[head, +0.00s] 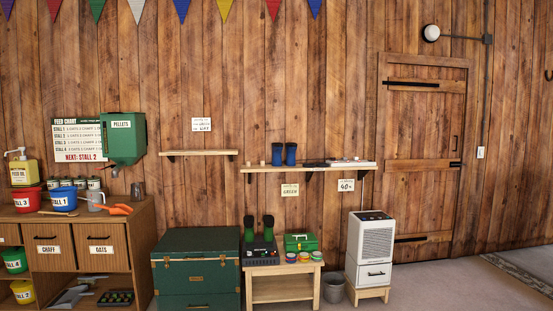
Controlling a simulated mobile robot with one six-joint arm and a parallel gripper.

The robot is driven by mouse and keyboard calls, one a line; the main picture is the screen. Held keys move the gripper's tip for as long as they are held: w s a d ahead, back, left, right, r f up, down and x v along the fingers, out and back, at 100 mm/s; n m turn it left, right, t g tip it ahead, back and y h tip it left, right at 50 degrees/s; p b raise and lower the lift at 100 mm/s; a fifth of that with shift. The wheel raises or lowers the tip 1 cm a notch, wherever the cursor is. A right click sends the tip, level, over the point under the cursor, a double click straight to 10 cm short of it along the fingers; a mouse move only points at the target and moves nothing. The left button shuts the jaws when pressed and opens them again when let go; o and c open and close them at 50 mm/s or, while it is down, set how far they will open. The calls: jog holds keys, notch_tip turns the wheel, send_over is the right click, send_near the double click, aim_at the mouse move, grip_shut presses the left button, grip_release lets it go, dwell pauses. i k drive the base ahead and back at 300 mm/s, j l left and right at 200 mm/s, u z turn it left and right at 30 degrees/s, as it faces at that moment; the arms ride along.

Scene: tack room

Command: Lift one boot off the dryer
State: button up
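Two dark green boots stand side by side on the black boot dryer, the left boot (249,227) and the right boot (269,227). The dryer (261,254) sits on the left part of a small wooden table (284,270). My gripper is not in view.
A green trunk (196,265) stands close to the table's left. A metal bucket (334,289) and a white dehumidifier-like unit (371,248) stand to its right. The wall shelf (260,169) juts out above. The floor (450,290) at the right is clear.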

aim_at(248, 220)
jog(key=i+j+u, duration=0.15)
jog(key=i, duration=0.3)
jog(key=i+u, duration=0.3)
jog(key=i, duration=2.8)
jog(key=i+j+z, duration=0.15)
jog(key=i+z, duration=0.2)
jog(key=i, duration=0.3)
jog(key=i+j+z, duration=0.3)
jog(key=i, duration=0.3)
jog(key=i+j+z, duration=0.35)
jog(key=i, duration=0.25)
jog(key=j, duration=0.1)
